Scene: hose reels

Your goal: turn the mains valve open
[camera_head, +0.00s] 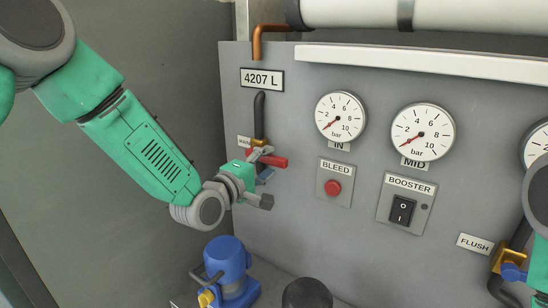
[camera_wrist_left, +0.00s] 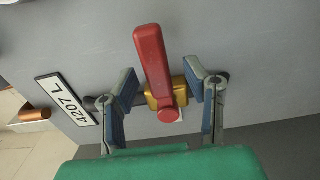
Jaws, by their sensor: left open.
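The mains valve has a red lever handle (camera_head: 276,161) on a brass body at the left of the grey panel. The handle lies crosswise to the dark pipe (camera_head: 259,110) that comes down to it. My left gripper (camera_head: 266,172) is at the valve, with its fingers open. In the left wrist view, the red handle (camera_wrist_left: 152,60) and brass body (camera_wrist_left: 157,98) sit between the two spread fingers of my left gripper (camera_wrist_left: 163,84). A gap shows between the handle and each finger. The gripper partly hides the valve and its label in the head view. My right gripper does not show.
A 4207 L plate (camera_head: 262,79) is above the valve. Right of it are a red bleed button (camera_head: 333,187), a booster switch (camera_head: 402,211) and gauges (camera_head: 340,116). A blue pump (camera_head: 230,268) stands below my left gripper. A flush valve (camera_head: 507,263) is at lower right.

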